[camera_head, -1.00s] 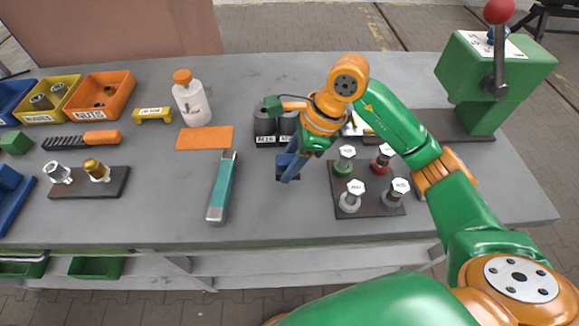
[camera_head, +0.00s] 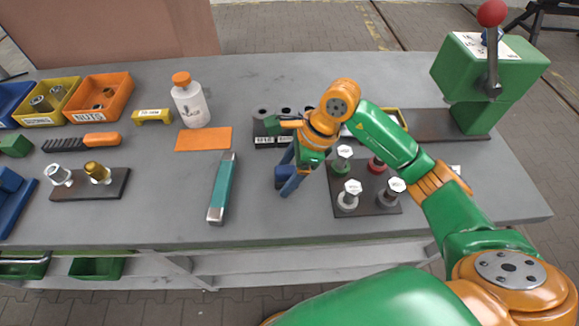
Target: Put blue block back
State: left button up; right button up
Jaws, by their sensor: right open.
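The blue block (camera_head: 283,174) is a small dark-blue piece on the grey bench top, left of the dark plate with several bolts. My right gripper (camera_head: 288,178) points down at it with blue fingers, one finger in front of the block and partly hiding it. The right gripper is open; I cannot tell whether its fingers touch the block. At the far left edge is a blue tray (camera_head: 14,206) with a blue block (camera_head: 9,179) in it. My left gripper is not in view.
A teal-handled tool (camera_head: 222,188) and an orange plate (camera_head: 203,139) lie left of the gripper. A bolt plate (camera_head: 366,200) stands close on the right, dark cylinders in a labelled holder (camera_head: 263,141) behind. A green press (camera_head: 478,85) stands at right. The front middle bench is clear.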

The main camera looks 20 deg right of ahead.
jog(key=b+v, duration=0.1)
jog(key=v, duration=1.1)
jog(key=shift+r, duration=0.2)
